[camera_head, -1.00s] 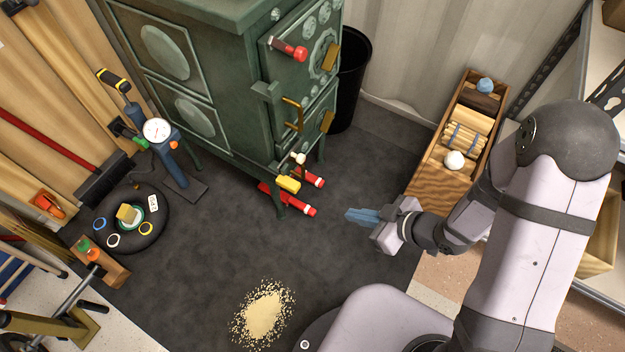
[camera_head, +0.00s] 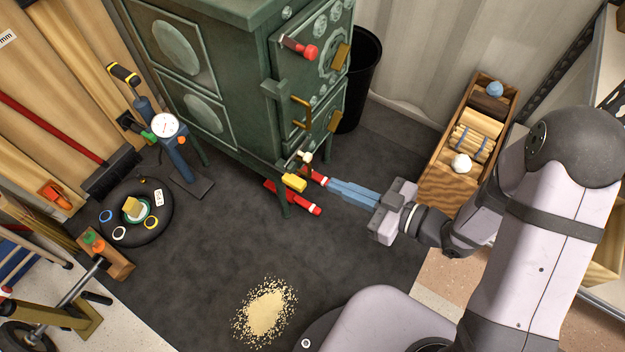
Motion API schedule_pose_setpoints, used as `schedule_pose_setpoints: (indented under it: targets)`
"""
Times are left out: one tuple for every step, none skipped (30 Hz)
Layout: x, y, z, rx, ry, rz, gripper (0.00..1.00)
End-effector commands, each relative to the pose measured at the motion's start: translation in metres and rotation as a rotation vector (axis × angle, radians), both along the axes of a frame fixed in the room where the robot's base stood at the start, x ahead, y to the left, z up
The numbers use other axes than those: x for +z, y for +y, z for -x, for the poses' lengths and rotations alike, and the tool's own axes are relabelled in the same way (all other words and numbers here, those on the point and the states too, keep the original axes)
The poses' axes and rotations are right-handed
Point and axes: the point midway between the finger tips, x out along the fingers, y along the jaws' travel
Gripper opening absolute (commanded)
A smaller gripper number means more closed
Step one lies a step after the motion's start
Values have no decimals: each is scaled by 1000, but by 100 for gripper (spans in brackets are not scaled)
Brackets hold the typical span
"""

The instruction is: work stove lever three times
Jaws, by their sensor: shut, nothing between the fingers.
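The green stove (camera_head: 235,75) stands at the back centre. Low on its front are two red handles with white bands, an upper one (camera_head: 317,176) and a lower one (camera_head: 300,203), with a yellow grip (camera_head: 294,183) and a cream knob (camera_head: 304,157) beside them. Which of these is the task's lever I cannot tell. Another red-knobbed handle (camera_head: 300,48) sits higher on the front. My gripper (camera_head: 333,184) is shut and empty, its blue fingers pointing left with their tips at the upper red handle's end. Whether they touch it I cannot tell.
A black bin (camera_head: 359,80) stands behind the stove. A wooden crate (camera_head: 447,187) is right of my gripper. A pale granule pile (camera_head: 266,308) lies on the dark floor mat (camera_head: 215,255). A gauge pump (camera_head: 178,150) and a black ring (camera_head: 158,228) are at left.

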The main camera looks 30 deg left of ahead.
Motion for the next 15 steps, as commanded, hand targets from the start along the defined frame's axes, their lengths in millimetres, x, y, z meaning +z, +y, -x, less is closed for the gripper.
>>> schedule_pose_setpoints:
  targets:
    - [-1,1,0,1,-1,0,0]
    - [-1,2,0,2,0,0,0]
    - [-2,4,0,2,0,1,0]
    - [-3,6,0,2,0,1,0]
    - [-3,8,0,2,-1,1,0]
    - [-4,12,1,4,-2,1,0]
    - [-5,14,0,4,-2,1,0]
    - [-6,18,1,4,-2,1,0]
    - [-7,23,1,6,-3,0,0]
    - [-8,27,1,6,-2,0,0]
    - [-10,31,1,6,-2,1,0]
    - [-12,37,1,6,-2,1,0]
    - [-13,42,1,7,-2,0,0]
    - [-14,47,2,7,-3,0,0]
    - [-16,54,2,7,-2,-1,0]
